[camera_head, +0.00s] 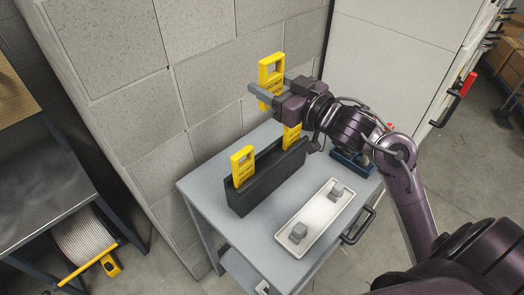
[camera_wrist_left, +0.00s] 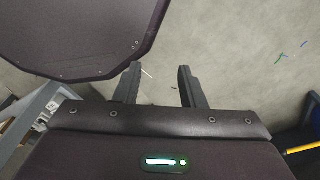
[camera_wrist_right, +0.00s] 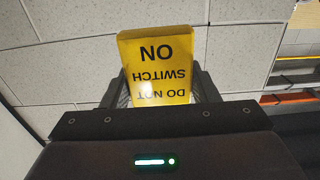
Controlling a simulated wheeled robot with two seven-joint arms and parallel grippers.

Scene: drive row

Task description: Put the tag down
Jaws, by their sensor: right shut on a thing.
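A yellow tag (camera_head: 271,70) with black lettering is between the fingers of my right gripper (camera_head: 268,93). My right gripper is shut on it and holds it up above the cart, near the block wall. In the right wrist view the tag (camera_wrist_right: 158,62) reads "DO NOT SWITCH ON", upside down. Below stands a dark open-topped holder (camera_head: 262,183) with two more yellow tags upright in it, one at its near left end (camera_head: 242,166) and one at its far end (camera_head: 291,138). My left gripper (camera_wrist_left: 157,88) is open and empty over the floor.
The holder stands on a grey cart top (camera_head: 226,220). A white tray (camera_head: 315,218) with two grey blocks lies to its right. A blue object (camera_head: 350,163) sits at the back right. The block wall (camera_head: 205,90) rises close behind. A cable reel (camera_head: 82,242) is at left.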

